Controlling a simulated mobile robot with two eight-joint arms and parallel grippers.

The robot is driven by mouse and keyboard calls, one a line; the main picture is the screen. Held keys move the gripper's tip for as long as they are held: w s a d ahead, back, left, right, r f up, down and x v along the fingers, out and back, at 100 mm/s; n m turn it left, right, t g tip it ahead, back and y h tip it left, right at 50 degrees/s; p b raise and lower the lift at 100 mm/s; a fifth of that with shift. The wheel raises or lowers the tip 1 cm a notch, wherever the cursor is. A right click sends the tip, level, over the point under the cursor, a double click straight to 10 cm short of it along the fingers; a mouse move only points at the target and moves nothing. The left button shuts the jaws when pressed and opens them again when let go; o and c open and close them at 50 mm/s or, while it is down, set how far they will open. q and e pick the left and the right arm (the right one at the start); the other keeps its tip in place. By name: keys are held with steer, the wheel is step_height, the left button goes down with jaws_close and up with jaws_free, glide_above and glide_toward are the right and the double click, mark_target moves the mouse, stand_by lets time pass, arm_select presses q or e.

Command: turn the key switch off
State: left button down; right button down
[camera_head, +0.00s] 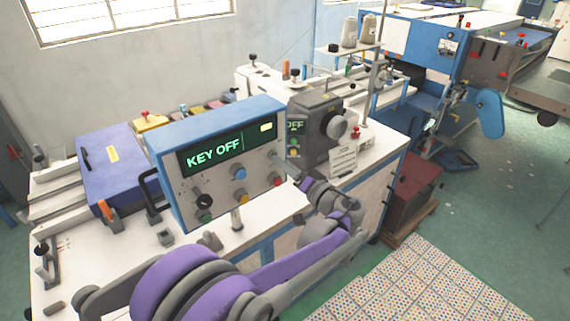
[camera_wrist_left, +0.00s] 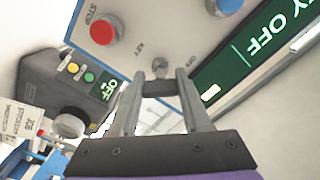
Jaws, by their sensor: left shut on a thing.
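The blue control box (camera_head: 165,160) stands on the white machine table, its display (camera_head: 215,154) reading KEY OFF in green. My left gripper (camera_head: 284,164) is at the right end of its front panel. In the left wrist view the key switch (camera_wrist_left: 160,66) sits on the pale panel between printed KEY and OFF labels. My left gripper (camera_wrist_left: 158,86) is shut on the key, with a finger on each side of it. The key is mostly hidden in the head view. My right gripper is not in view.
A red STOP button (camera_wrist_left: 103,30) and a blue button (camera_wrist_left: 228,5) are close to the key. A grey box with a round knob (camera_head: 336,126) stands right of the panel. Thread cones (camera_head: 349,32) stand behind it. Tiled floor (camera_head: 420,285) lies in front.

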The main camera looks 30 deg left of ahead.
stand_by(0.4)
arm_select(q)
steer(key=shift+c, duration=1.8)
jaws_free()
steer(key=b+v, duration=0.1)
steer(key=v, duration=0.9)
steer(key=shift+d, duration=0.4)
steer(key=shift+s, duration=0.15)
